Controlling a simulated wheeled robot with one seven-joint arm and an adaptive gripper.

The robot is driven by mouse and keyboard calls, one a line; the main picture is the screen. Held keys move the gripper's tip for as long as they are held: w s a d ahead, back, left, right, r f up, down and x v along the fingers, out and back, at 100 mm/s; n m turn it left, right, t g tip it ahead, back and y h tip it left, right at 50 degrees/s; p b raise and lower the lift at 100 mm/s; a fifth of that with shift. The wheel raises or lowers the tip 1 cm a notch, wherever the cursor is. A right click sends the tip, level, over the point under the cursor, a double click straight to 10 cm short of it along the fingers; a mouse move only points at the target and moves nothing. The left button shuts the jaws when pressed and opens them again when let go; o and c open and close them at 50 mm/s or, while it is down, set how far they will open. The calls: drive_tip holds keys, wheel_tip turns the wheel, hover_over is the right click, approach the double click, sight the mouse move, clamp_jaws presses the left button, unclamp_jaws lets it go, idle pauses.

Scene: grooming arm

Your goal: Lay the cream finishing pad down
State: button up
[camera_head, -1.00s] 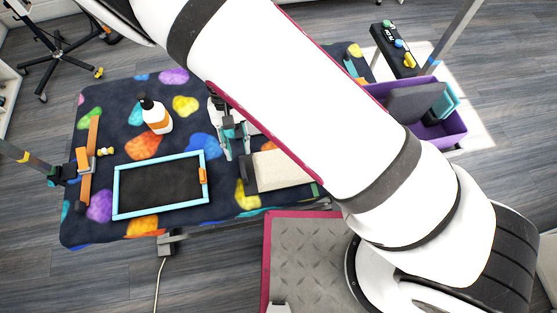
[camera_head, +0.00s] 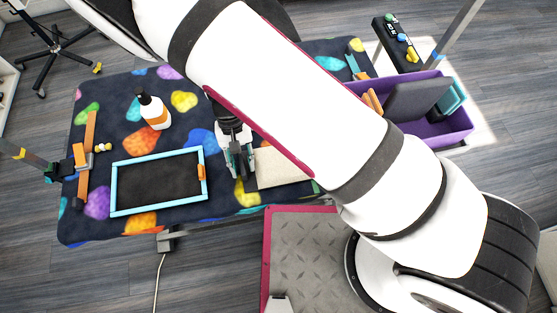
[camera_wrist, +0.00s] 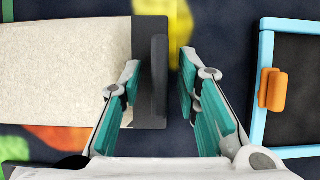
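The cream finishing pad (camera_head: 283,168) lies flat on the patterned table near its front edge, right of the blue-framed black panel. It also shows at the left of the wrist view (camera_wrist: 65,70), with a dark end block and an upright dark grip plate (camera_wrist: 159,75). My gripper (camera_head: 240,165) is over the pad's dark end. In the wrist view my gripper (camera_wrist: 160,72) is open, its teal-lined fingers on either side of the grip plate, with a gap visible on both sides. My arm hides part of the table beyond the pad.
The blue-framed black panel (camera_head: 118,190) with an orange tab lies left of the pad. A white bottle (camera_head: 154,112) stands behind it. An orange bar (camera_head: 87,150) is at the table's left. A purple bin (camera_head: 455,127) holding dark and orange items is at the right.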

clamp_jaws()
drive_tip(key=shift+r, duration=0.15)
drive_tip(key=shift+r+p, duration=1.15)
drive_tip(key=shift+r, duration=1.5)
